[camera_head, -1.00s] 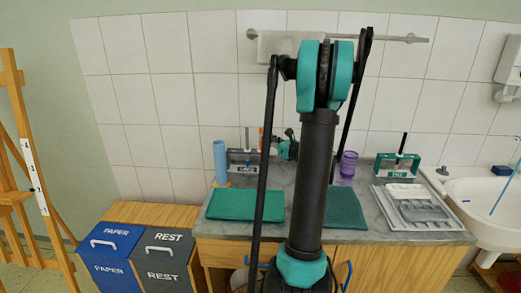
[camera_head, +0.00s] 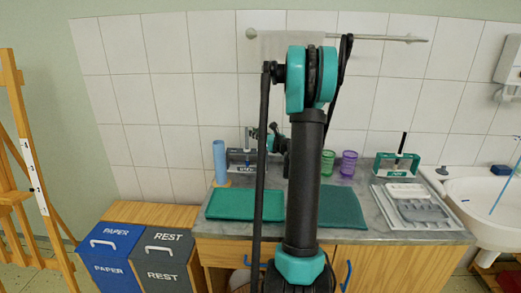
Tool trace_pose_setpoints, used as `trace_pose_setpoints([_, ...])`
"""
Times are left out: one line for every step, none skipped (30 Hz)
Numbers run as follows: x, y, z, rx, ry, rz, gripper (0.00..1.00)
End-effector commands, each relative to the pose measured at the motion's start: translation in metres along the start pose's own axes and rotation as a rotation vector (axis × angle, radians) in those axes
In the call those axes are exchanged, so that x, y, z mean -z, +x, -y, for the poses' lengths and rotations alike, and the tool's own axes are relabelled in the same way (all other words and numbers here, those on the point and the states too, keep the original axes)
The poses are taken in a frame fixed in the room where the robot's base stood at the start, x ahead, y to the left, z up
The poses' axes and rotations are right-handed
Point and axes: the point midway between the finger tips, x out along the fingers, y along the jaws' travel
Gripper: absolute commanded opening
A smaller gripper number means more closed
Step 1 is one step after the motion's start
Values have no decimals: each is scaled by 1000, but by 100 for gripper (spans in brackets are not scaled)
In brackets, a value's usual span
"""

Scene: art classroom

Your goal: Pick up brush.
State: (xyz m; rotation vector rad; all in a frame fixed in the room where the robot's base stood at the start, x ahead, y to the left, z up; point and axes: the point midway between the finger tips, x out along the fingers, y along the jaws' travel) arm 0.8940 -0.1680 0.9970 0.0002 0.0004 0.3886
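I cannot make out for certain which thing is the brush. A thin dark upright handle (camera_head: 403,143) stands in a green stand (camera_head: 391,167) at the right of the counter. Another thin upright shaft (camera_head: 247,138) stands in a grey stand (camera_head: 238,163) at the left, and it could be a brush handle. My gripper (camera_head: 264,139) is small in view just right of this shaft, above the back of the counter and partly behind my arm. Its fingers are too small and too hidden to judge.
The counter (camera_head: 380,232) holds a green tray (camera_head: 230,205), a dark green mat (camera_head: 343,207), a blue roll (camera_head: 220,160), green (camera_head: 327,162) and purple (camera_head: 348,163) cups and a grey tray (camera_head: 420,212). A sink (camera_head: 480,205) lies right, bins (camera_head: 110,245) left.

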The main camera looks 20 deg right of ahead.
Motion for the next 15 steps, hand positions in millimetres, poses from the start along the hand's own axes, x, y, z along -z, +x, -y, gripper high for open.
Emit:
trace_pose_setpoints([0, 0, 0, 0, 0, 0, 12])
trace_pose_setpoints([0, 0, 0, 0, 0, 0, 8])
trace_pose_setpoints([0, 0, 0, 0, 0, 0, 3])
trace_pose_setpoints([0, 0, 0, 0, 0, 0, 0])
trace_pose_setpoints([0, 0, 0, 0, 0, 0, 0])
trace_pose_setpoints([0, 0, 0, 0, 0, 0, 0])
trace_pose_setpoints([0, 0, 0, 0, 0, 0, 0])
trace_pose_setpoints([0, 0, 0, 0, 0, 0, 0])
trace_pose_setpoints([0, 0, 0, 0, 0, 0, 0])
trace_pose_setpoints([0, 0, 0, 0, 0, 0, 0])
trace_pose_setpoints([0, 0, 0, 0, 0, 0, 0])
trace_pose_setpoints([0, 0, 0, 0, 0, 0, 0])
trace_pose_setpoints([0, 0, 0, 0, 0, 0, 0])
trace_pose_setpoints([0, 0, 0, 0, 0, 0, 0])
trace_pose_setpoints([0, 0, 0, 0, 0, 0, 0])
